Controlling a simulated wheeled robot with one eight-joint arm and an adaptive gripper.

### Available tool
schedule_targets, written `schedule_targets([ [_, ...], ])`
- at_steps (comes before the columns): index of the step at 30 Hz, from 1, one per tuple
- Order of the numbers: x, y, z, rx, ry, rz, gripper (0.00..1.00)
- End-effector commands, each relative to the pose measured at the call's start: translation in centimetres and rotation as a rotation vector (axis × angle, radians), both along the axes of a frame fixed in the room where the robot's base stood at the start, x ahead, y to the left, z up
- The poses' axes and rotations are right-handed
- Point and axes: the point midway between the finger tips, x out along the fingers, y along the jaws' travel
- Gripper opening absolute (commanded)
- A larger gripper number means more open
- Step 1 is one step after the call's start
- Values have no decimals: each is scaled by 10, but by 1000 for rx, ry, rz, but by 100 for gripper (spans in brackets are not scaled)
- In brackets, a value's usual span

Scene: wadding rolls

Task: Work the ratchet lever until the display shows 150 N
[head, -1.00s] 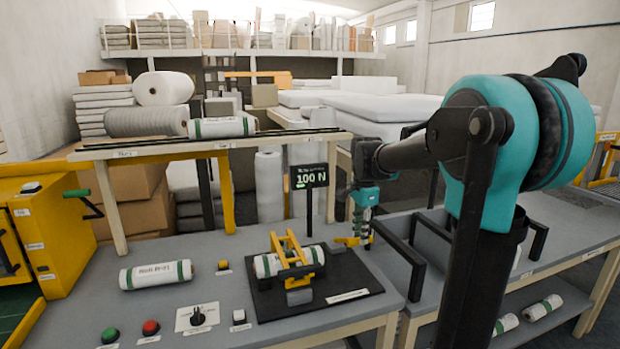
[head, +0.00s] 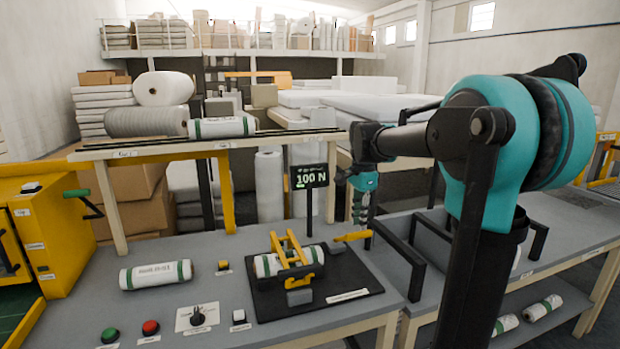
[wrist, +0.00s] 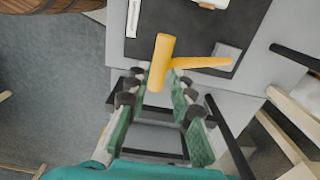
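The ratchet device is a yellow frame (head: 289,250) on a black plate (head: 262,303), with a white green-banded roll (head: 266,266) in it. Its yellow lever sticks out to the right and ends in a handle (head: 351,236). The display (head: 307,176) reads 100 N. My gripper (head: 358,218) hangs at the handle, pointing down. In the wrist view the gripper (wrist: 157,88) is open, its green-padded fingers apart. The yellow handle (wrist: 161,58) lies ahead, its near end between the fingertips; I cannot tell whether they touch.
A loose roll (head: 156,274) lies left on the grey table. A green button (head: 110,335), red button (head: 150,328) and black knob (head: 197,317) are at the front. Black rails (head: 405,255) stand right of the device. A raised shelf (head: 130,152) spans behind.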

Motion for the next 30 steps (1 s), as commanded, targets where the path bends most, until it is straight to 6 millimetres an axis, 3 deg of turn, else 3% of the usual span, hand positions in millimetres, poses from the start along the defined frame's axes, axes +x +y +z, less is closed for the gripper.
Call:
schedule_targets([
  [9, 0, 0, -2, 0, 0, 0, 22],
  [30, 0, 0, -32, 0, 0, 0, 22],
])
